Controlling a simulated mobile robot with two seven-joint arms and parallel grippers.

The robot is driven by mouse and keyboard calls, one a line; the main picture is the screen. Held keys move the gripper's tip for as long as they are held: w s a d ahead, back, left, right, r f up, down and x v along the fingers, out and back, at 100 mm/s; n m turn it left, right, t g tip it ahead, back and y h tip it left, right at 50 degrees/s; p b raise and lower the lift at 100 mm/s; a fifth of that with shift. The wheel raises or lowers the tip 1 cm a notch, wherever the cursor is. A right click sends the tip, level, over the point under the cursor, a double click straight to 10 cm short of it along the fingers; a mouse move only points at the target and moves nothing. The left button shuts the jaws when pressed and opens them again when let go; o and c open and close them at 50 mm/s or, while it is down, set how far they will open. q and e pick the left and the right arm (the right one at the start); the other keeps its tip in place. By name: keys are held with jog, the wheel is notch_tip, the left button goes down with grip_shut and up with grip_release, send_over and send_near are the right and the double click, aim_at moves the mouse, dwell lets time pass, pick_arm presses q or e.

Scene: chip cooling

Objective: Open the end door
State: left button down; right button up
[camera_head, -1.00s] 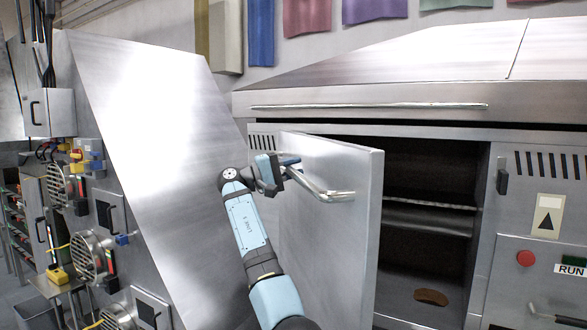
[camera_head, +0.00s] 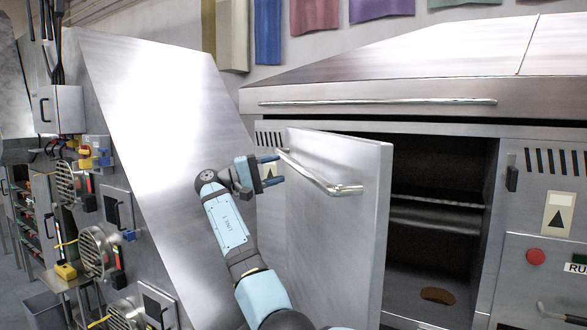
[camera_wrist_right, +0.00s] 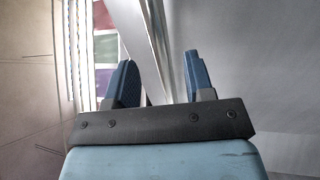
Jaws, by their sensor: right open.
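The end door (camera_head: 335,235) is a flat steel panel in the head view. It stands swung outward, and the dark cabinet interior (camera_head: 440,180) shows to its right. A bar handle (camera_head: 318,175) runs across the door's upper face. My right gripper (camera_head: 277,169) is open and empty, just left of the handle and apart from it. In the right wrist view the two blue fingers (camera_wrist_right: 160,78) are spread, with steel surfaces beyond them. My left gripper is not in view.
A brown chip-like piece (camera_head: 437,295) lies on the cabinet floor. A slanted steel panel (camera_head: 165,120) stands close on the left, beside equipment with round fans (camera_head: 98,252). A red button (camera_head: 536,256) is on the right panel.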

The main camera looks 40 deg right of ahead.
jog(key=v, duration=0.6)
jog(key=shift+w+a+b, duration=0.2)
jog(key=shift+a+b, duration=0.1)
jog(key=shift+f, duration=0.1)
